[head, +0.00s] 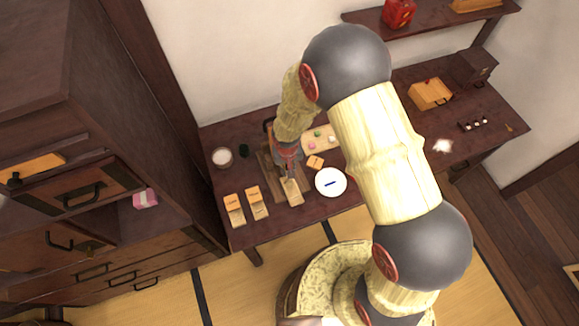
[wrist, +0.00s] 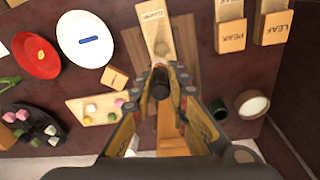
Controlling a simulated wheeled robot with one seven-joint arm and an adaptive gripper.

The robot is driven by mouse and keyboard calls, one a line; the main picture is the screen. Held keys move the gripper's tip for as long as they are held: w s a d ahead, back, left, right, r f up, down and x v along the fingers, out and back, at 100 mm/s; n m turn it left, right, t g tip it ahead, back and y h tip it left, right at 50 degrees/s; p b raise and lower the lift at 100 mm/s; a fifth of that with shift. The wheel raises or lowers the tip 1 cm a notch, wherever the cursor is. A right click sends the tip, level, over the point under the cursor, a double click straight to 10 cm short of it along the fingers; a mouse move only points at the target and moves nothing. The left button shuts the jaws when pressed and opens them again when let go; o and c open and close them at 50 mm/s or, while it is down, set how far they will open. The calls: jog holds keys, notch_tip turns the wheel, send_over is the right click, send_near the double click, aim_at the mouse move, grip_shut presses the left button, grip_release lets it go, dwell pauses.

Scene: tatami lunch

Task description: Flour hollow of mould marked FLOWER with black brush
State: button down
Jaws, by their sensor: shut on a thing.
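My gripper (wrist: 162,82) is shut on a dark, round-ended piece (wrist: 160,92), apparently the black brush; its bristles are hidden. In the head view my gripper (head: 287,158) is low over the table, just behind a pale wooden mould (head: 293,191). In the wrist view this mould (wrist: 157,32) lies just ahead of the fingertips; its label is too small to read surely and its hollow is not clear. Moulds marked PEAR (wrist: 230,36) and LEAF (wrist: 273,28) lie to its right. A round bowl of white powder (wrist: 252,104) is at the right; it also shows in the head view (head: 221,157).
A white plate (wrist: 98,60) with a blue stick, a red dish (wrist: 36,68) and a board of coloured sweets (wrist: 76,107) lie left in the wrist view. A dark green cup (wrist: 218,109) stands near the bowl. An orange box (head: 430,94) is at the table's back right.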

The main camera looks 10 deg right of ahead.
jog(key=shift+d+f, duration=0.1)
jog(key=shift+f+b, duration=1.95)
jog(key=shift+f, duration=0.85)
jog(key=shift+f+b, duration=1.1)
jog(key=shift+b, duration=0.2)
jog(key=shift+d, duration=0.1)
jog(key=shift+a+b, duration=0.35)
jog(key=shift+b, duration=0.05)
jog(key=shift+w+d, duration=0.15)
jog(key=shift+w, duration=0.05)
jog(key=shift+s+d, duration=0.1)
jog(key=shift+s, duration=0.3)
jog(key=shift+w+d+b, duration=0.15)
jog(key=shift+w+b, duration=0.05)
jog(key=shift+b, duration=0.1)
jog(key=shift+s+a, duration=0.1)
jog(key=shift+a, duration=0.3)
dwell(0.3)
